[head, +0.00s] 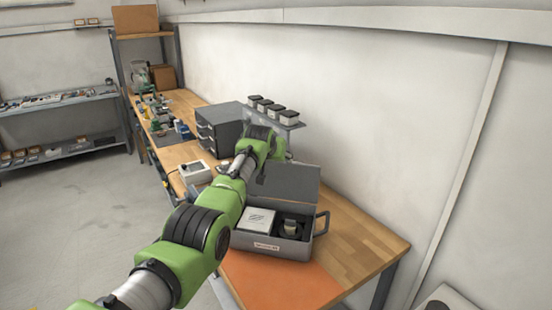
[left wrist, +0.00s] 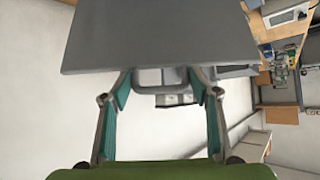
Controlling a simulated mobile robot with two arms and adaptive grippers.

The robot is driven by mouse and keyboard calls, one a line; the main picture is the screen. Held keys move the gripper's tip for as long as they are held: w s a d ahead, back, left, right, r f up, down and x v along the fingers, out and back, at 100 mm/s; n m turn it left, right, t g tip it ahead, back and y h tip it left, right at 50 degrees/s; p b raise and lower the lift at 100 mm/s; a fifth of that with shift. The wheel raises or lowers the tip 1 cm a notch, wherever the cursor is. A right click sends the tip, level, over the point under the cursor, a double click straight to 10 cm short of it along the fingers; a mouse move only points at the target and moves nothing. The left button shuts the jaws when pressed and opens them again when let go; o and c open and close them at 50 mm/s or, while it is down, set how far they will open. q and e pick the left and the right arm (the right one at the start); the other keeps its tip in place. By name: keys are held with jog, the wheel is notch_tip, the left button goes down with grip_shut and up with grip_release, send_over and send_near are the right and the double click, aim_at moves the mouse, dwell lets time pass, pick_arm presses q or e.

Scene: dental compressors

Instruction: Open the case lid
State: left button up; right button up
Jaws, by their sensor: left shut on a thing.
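The grey case (head: 285,247) stands on the workbench with its lid (head: 298,184) raised, leaning up at the back. Inside the open case are a white square box and a dark round part. My left arm reaches across to the lid's left side, and it hides the left gripper's fingers in the head view. In the left wrist view, the lid (left wrist: 165,35) fills the top as a grey panel. My right gripper is not in view.
An orange mat (head: 280,283) lies in front of the case on the wooden bench (head: 365,242). A grey drawer cabinet (head: 220,128) and a small shelf with several jars (head: 290,117) stand behind. A white device (head: 195,172) sits left of the arm. The bench right of the case is clear.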

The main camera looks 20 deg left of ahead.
pick_arm(q)
jog(key=shift+f, duration=0.1)
jog(key=o, duration=1.3)
jog(key=shift+s, duration=0.1)
jog(key=v, duration=1.2)
